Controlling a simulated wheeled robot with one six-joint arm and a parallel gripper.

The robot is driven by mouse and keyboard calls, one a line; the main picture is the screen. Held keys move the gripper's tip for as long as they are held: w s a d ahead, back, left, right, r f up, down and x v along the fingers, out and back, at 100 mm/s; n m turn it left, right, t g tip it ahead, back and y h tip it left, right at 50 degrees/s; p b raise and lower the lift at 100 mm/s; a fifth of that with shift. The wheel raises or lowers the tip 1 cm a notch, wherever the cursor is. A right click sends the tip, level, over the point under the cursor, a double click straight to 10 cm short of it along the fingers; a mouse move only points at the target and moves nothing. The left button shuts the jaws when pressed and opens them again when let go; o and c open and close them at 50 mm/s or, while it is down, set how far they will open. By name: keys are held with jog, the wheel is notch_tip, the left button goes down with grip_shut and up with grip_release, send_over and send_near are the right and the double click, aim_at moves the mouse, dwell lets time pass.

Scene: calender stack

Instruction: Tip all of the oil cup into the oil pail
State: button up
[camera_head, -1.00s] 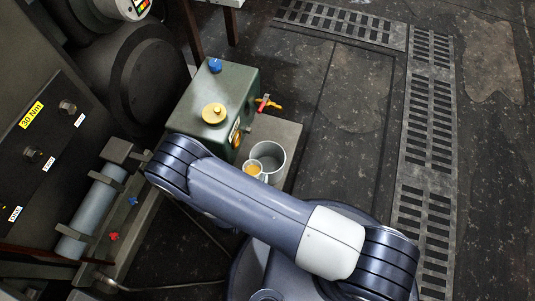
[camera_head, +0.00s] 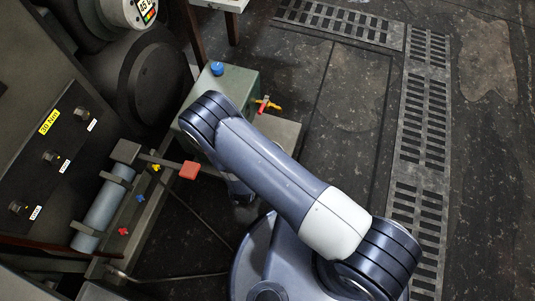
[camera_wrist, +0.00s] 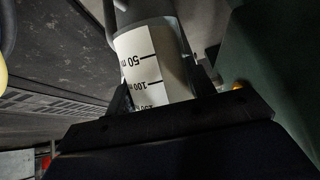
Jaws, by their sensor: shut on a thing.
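In the wrist view a pale cup (camera_wrist: 140,60) with black millilitre marks stands between the two fingers of my gripper (camera_wrist: 158,85), which is shut on it. The marks read upside down in this view. The cup's mouth and what is inside do not show. In the head view my arm covers the gripper and the cup. The oil pail is also hidden behind my arm in the head view and cannot be made out in the wrist view, so I cannot tell how the cup lies to it.
A green tank (camera_head: 238,80) with a blue cap (camera_head: 217,68) and a red-handled tap (camera_head: 264,104) stands on a grey plinth (camera_head: 287,132). A control panel and a pale cylinder (camera_head: 101,214) are at left, near a red block (camera_head: 189,170). The floor at right is clear.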

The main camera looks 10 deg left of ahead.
jog(key=shift+w+d+r+g+p, duration=0.1)
jog(key=shift+w+r+g+p, duration=0.3)
jog(key=shift+g+p, duration=0.3)
jog(key=shift+s+f+g+y+p, duration=0.1)
jog(key=shift+f+g+y+p, duration=0.15)
jog(key=shift+g, duration=0.3)
jog(key=shift+f+g+y+p, duration=0.15)
jog(key=shift+g+p, duration=0.15)
jog(key=shift+g, duration=0.25)
dwell(0.6)
jog(key=shift+f+g+b, duration=0.25)
jog(key=shift+g+b, duration=0.35)
jog(key=shift+b, duration=0.05)
jog(key=shift+s+f+g+b, duration=0.15)
jog(key=shift+g+b, duration=0.55)
jog(key=shift+b, duration=1.8)
jog(key=shift+r+g+y+b, duration=0.4)
jog(key=shift+r+g+b, duration=0.2)
jog(key=shift+g, duration=0.3)
jog(key=shift+w+d+f+m+g, duration=0.1)
jog(key=shift+w+f+m+g, duration=0.2)
jog(key=shift+w+g, duration=0.45)
jog(key=shift+r+g, duration=0.3)
jog(key=shift+g, duration=0.15)
dwell(0.3)
